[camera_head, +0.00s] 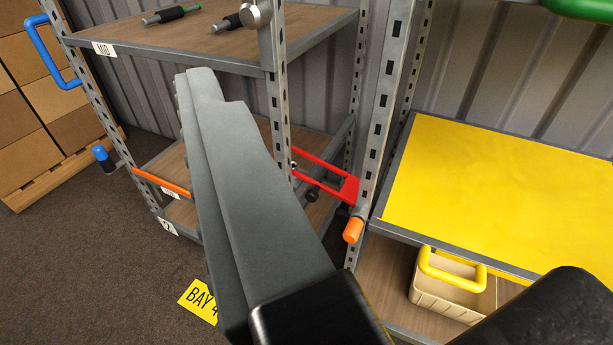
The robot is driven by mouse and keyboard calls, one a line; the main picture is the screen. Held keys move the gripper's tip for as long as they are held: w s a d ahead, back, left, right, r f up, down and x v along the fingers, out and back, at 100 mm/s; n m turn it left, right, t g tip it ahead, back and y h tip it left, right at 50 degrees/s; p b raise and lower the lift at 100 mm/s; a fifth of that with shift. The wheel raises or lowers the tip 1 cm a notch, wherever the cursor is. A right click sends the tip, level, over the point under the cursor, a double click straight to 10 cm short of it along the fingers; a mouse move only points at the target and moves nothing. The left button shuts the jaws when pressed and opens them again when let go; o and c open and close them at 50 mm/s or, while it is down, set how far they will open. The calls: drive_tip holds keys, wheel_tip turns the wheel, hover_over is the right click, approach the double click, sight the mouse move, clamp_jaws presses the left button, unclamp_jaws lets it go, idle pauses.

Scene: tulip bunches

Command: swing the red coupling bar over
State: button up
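The red coupling bar (347,188) shows in the gap between the left rack and the right rack. It is a flat red frame that spans from the left rack's front post to near the right rack's post. Part of its left end is hidden behind the post. My gripper (192,76) reaches across the picture from the bottom centre to the upper left, with long grey finger plates. It appears left of the bar and apart from it. The frame does not show clearly whether it is open or shut.
The left rack (279,110) has wooden shelves, dark-handled tools on top and a blue side handle (45,45). The right rack has a yellow shelf (490,195), an orange-tipped peg (354,230) and a cream bin (450,292).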

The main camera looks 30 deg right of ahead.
sight(311, 200)
drive_tip(key=w+d+f+m+h, duration=0.1)
drive_tip(key=w+d+f+h, duration=0.25)
drive_tip(key=w+f, duration=0.75)
drive_tip(key=w+d+f+m+h, duration=0.15)
drive_tip(key=w+d+f, duration=0.25)
drive_tip(key=w+f, duration=0.6)
drive_tip(key=d+f+n+h, duration=0.1)
drive_tip(key=d+f+h, duration=0.25)
drive_tip(key=f, duration=1.15)
drive_tip(key=d+f+n+h, duration=0.1)
drive_tip(key=d+f+h, duration=0.25)
drive_tip(key=f, duration=1.15)
drive_tip(key=shift+g+h, duration=0.3)
drive_tip(key=shift+g, duration=0.1)
drive_tip(key=x, duration=1.7)
drive_tip(key=shift+a+r, duration=0.1)
drive_tip(key=shift+r, duration=0.05)
drive_tip(key=shift+c, duration=0.4)
clamp_jaws()
